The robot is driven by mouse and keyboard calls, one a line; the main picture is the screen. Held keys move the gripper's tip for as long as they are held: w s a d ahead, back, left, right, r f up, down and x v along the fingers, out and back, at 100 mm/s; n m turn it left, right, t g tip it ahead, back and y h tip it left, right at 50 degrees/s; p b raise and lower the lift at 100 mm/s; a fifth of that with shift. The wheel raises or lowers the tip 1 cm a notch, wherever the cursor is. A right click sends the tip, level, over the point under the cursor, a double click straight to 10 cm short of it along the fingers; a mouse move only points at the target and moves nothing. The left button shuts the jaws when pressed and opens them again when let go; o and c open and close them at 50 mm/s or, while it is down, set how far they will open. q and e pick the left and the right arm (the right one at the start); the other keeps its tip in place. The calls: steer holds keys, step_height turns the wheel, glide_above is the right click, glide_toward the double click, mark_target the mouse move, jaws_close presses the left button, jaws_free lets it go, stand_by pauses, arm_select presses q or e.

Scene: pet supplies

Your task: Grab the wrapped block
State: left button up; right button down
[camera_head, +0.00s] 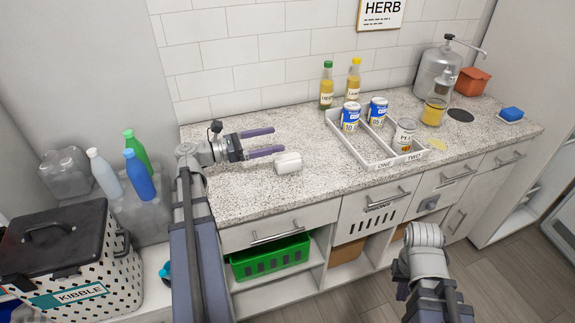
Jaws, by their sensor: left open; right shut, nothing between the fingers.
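A small white wrapped block (288,163) lies on the speckled countertop near its front edge. My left gripper (270,141) is above the counter, to the left of the block. Its two purple fingers are spread apart, point right, and have nothing between them. The nearer finger ends just behind and left of the block; I cannot tell if they touch. My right arm (428,262) is low at the front right, in front of the drawers.
A white divided tray (375,150) with several cans stands right of the block. Two bottles (327,88) stand behind it. A metal dispenser (436,72), an orange box (473,82) and a blue sponge (511,113) are further right. A kibble bin (75,262) stands at the left.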

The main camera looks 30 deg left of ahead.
arm_select(q)
steer(key=b, duration=0.9)
glide_toward(295, 157)
steer(key=shift+w+d+f, duration=0.25)
steer(key=shift+w+d, duration=0.1)
steer(key=shift+w, duration=0.15)
steer(key=shift+w+d+f, duration=0.25)
steer(key=shift+w+d, duration=0.1)
steer(key=shift+w, duration=0.2)
steer(key=shift+w+d+r+p, duration=0.4)
steer(key=shift+w+d+p, duration=0.1)
steer(key=shift+w+d, duration=0.4)
steer(key=shift+w, duration=0.1)
steer(key=shift+x, duration=2.4)
jaws_close()
